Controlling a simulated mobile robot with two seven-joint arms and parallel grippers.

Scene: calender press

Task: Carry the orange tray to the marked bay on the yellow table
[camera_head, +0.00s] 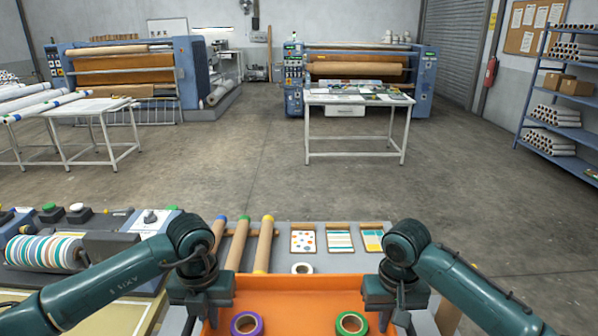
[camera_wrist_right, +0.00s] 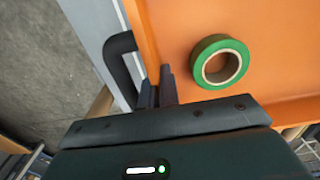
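The orange tray (camera_head: 290,284) is at the bottom centre of the head view, cut off by the lower edge. A purple tape roll (camera_head: 246,324) and a green tape roll (camera_head: 351,324) lie in it. My left gripper (camera_head: 207,312) is at the tray's left side; its fingertips are not clear. My right gripper (camera_head: 383,312) is at the right side. In the right wrist view, the right gripper's fingers (camera_wrist_right: 158,88) are close together around the tray's side wall, beside a dark handle (camera_wrist_right: 113,65). The green roll (camera_wrist_right: 220,62) is clear of them.
Behind the tray is a grey surface with cardboard-coloured rolls (camera_head: 239,243), a white tape roll (camera_head: 302,268) and patterned sample cards (camera_head: 339,239). A machine with a striped roll (camera_head: 42,252) is at left. Open floor (camera_head: 250,170) lies beyond, with a white table (camera_head: 350,132) farther back.

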